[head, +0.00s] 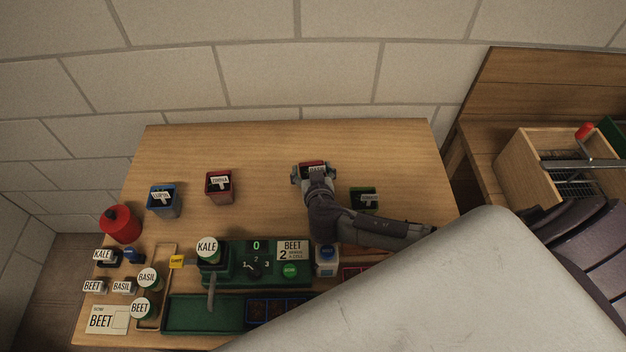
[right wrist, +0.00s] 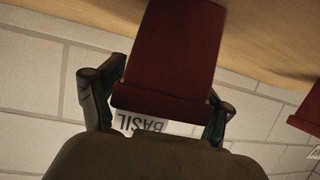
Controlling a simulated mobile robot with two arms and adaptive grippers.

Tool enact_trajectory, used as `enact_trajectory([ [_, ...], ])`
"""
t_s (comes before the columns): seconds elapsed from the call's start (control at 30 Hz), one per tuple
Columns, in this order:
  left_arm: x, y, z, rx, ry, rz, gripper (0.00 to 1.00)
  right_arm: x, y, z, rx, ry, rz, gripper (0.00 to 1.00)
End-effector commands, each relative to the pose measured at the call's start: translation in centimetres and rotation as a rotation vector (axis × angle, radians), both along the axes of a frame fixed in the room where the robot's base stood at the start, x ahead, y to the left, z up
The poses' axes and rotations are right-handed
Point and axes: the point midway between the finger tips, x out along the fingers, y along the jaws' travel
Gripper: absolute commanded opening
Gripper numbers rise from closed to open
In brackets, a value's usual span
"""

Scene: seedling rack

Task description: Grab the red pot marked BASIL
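The red pot marked BASIL (right wrist: 168,60) fills the middle of the right wrist view, its white label upside down behind its lower edge. In the head view the pot (head: 312,164) is at the back of the wooden table, mostly hidden by my right gripper (head: 313,173). The fingers of the right gripper (right wrist: 160,100) lie against the pot's two sides and look shut on it. I cannot tell whether its base touches the table. My left gripper is not in view.
Another red pot (head: 219,186) and a blue pot (head: 163,202) stand to the left. A green pot (head: 365,198) stands close by the right forearm. A green tray (head: 203,315), labelled jars and a red canister (head: 121,224) occupy the front and left. The back left tabletop is clear.

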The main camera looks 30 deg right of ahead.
Motion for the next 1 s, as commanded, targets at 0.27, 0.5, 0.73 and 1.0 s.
enact_trajectory([
  [0.27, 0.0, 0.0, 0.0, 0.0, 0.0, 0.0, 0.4, -0.1, 0.0, -0.1, -0.001, 0.002, -0.001, 0.32],
  [0.5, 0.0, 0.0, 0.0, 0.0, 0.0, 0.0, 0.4, -0.1, 0.0, -0.1, -0.001, 0.002, -0.001, 0.31],
  [0.73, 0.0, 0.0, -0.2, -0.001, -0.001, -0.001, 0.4, -0.1, 0.0, 0.3, 0.001, 0.003, -0.001, 0.31],
  [1.0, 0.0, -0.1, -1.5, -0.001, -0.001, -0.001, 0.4, -0.1, -0.7, 4.2, 0.0, -0.002, -0.004, 0.31],
])
